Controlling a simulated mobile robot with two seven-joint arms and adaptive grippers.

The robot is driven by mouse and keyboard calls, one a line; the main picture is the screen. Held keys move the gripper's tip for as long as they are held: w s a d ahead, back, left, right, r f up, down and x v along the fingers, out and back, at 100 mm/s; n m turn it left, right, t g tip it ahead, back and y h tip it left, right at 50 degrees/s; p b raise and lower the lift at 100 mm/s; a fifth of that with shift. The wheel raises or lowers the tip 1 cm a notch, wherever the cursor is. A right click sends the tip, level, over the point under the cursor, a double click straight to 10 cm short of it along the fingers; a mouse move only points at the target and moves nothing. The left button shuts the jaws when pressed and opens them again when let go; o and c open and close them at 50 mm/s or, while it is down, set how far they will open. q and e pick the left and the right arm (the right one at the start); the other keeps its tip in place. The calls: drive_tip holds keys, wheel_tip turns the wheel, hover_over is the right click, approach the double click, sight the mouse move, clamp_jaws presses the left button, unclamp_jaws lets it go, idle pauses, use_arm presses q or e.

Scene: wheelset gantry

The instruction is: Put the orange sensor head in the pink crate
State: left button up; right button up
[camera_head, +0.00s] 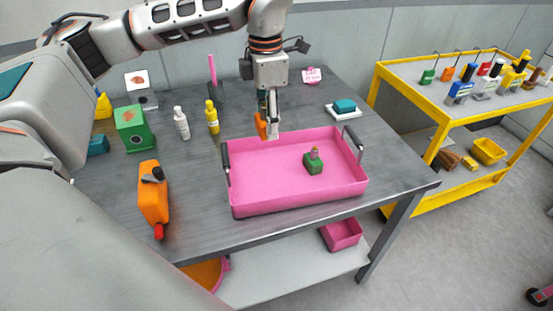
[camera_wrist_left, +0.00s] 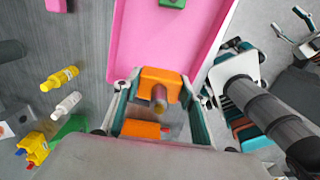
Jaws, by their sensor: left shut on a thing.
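The orange sensor head (camera_head: 262,125) is held between the fingers of my left gripper (camera_head: 268,130), which points down. In the left wrist view the sensor head (camera_wrist_left: 159,82) shows between the two fingertips (camera_wrist_left: 158,88), with a short stub on it. The pink crate (camera_head: 298,201) is a wide open tray on the grey table, with a grey handle at each end. In the head view the sensor head appears near its far left rim, raised; the exact height is hard to tell. The crate (camera_wrist_left: 170,42) also shows in the left wrist view.
A green object (camera_head: 314,162) sits inside the crate, with free floor around it. A teal block on a white dish (camera_head: 344,107) lies behind right.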

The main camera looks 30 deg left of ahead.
sight(269, 179)
use_arm(q)
wheel_tip(269, 179, down, 17)
drive_tip(key=shift+r, duration=0.2)
idle(0.3)
drive_tip(key=shift+f, duration=0.15)
drive_tip(key=o, duration=1.2)
drive_tip(key=shift+c, duration=0.2)
wheel_tip(269, 179, up, 12)
drive_tip(key=shift+r, duration=0.2)
